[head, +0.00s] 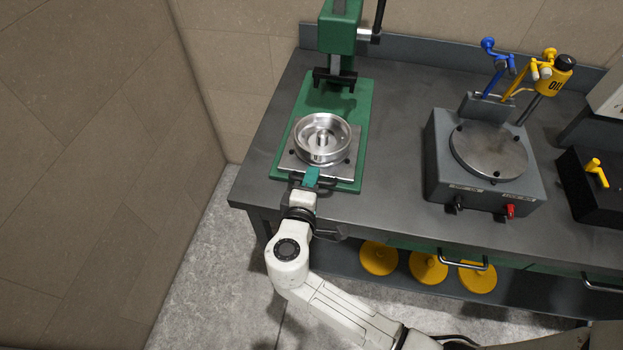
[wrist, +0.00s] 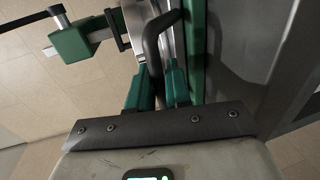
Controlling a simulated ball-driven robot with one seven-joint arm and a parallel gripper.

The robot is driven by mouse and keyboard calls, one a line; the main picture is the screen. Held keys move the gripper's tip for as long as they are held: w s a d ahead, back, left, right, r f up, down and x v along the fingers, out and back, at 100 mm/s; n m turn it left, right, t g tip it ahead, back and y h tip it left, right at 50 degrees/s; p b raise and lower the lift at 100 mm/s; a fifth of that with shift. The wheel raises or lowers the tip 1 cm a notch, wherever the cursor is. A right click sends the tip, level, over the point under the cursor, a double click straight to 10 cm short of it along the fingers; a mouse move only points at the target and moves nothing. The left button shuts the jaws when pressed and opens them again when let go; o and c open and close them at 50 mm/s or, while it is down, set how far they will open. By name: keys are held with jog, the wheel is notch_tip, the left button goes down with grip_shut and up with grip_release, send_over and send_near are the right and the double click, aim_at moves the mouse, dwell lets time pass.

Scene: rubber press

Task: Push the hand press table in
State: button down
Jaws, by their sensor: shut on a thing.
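The hand press (head: 340,30) is green and stands on a green base plate (head: 357,105) at the back left of the bench. Its sliding table (head: 287,163) is a grey metal plate at the front end of that base, out in front of the press column. A round silver metal mould (head: 323,138) sits on the table. My gripper (head: 311,177) is at the table's front edge. In the wrist view its green fingers (wrist: 157,85) are shut around the dark bar handle (wrist: 152,45). The handle is mostly hidden in the head view.
A grey machine with a round plate (head: 488,150) stands to the right, with blue and yellow levers and a yellow oil can (head: 556,75) behind it. A black box (head: 590,190) is at far right. Yellow discs (head: 378,258) lie on the lower shelf. Bare bench lies beside the press.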

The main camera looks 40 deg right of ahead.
aim_at(321, 142)
jog(key=b+x, duration=0.1)
jog(key=x, duration=0.3)
jog(key=r+b+x, duration=0.1)
jog(key=b+x, duration=0.1)
jog(key=x, duration=0.2)
jog(key=r+b+x, duration=0.1)
jog(key=x, duration=0.4)
jog(key=shift+w+d+r, duration=0.1)
jog(key=shift+d+r, duration=0.05)
jog(key=shift+r, duration=0.1)
jog(key=c, duration=1.2)
grip_release()
jog(key=shift+r, duration=0.1)
jog(key=shift+c, duration=0.2)
jog(key=b+v, duration=0.1)
jog(key=v, duration=0.9)
jog(key=shift+s+a+b, duration=0.25)
jog(key=shift+a+b, duration=0.1)
